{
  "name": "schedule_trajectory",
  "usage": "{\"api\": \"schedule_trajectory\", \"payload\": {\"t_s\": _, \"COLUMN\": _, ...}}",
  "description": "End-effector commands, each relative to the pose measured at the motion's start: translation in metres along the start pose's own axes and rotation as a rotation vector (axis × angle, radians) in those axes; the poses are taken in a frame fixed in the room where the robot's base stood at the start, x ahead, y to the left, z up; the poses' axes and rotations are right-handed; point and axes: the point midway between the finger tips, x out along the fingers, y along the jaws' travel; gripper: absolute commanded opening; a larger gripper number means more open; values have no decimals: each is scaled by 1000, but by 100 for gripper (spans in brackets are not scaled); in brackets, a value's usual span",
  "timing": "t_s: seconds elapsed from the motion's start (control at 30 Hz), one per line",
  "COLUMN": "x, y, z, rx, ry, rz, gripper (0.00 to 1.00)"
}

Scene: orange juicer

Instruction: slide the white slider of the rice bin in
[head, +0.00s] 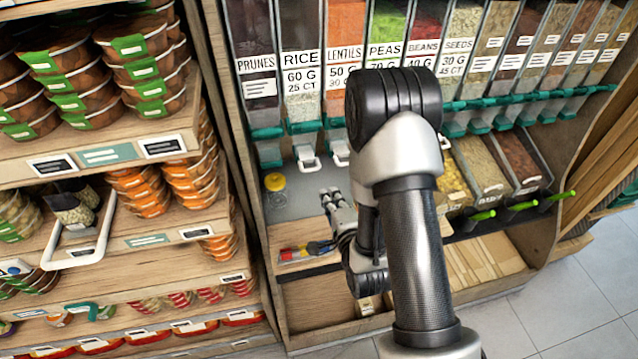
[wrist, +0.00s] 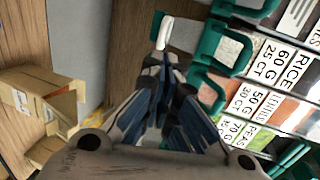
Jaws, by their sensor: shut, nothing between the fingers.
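The rice bin (head: 301,85) is a clear dispenser with a white label and a teal outlet. Its white slider (head: 308,158) hangs out below the outlet as a loop handle. My gripper (head: 330,196) is below the slider, apart from it in the head view. In the wrist view my gripper (wrist: 166,62) points up the picture, its fingers together and empty. A white handle (wrist: 165,34), apparently the rice slider, lies just beyond the fingertips. Contact cannot be told. The rice label (wrist: 280,68) is at the right, turned sideways.
The lentils bin (head: 343,75) beside it has a similar white slider (head: 340,153). A jar with a yellow lid (head: 275,190) stands on the grey shelf at left. Shelves of packed bowls (head: 150,75) fill the left. My arm hides bins at the middle.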

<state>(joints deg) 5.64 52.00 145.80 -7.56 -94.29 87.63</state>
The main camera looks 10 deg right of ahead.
Motion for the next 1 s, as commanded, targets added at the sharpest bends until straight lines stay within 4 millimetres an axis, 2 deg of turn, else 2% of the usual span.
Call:
{"api": "schedule_trajectory", "payload": {"t_s": 0.17, "x": 19, "y": 2, "z": 1, "rx": 0, "ry": -1, "rz": -4, "gripper": 0}}
{"api": "schedule_trajectory", "payload": {"t_s": 0.4, "x": 69, "y": -1, "z": 0, "rx": 0, "ry": 0, "rz": -3, "gripper": 0}}
{"api": "schedule_trajectory", "payload": {"t_s": 0.53, "x": 88, "y": -1, "z": 0, "rx": 0, "ry": 0, "rz": -1, "gripper": 0}}
{"api": "schedule_trajectory", "payload": {"t_s": 0.7, "x": 100, "y": 0, "z": 0, "rx": 0, "ry": 0, "rz": 0, "gripper": 0}}
{"api": "schedule_trajectory", "payload": {"t_s": 1.0, "x": 102, "y": -1, "z": 0, "rx": 0, "ry": 0, "rz": 0, "gripper": 0}}
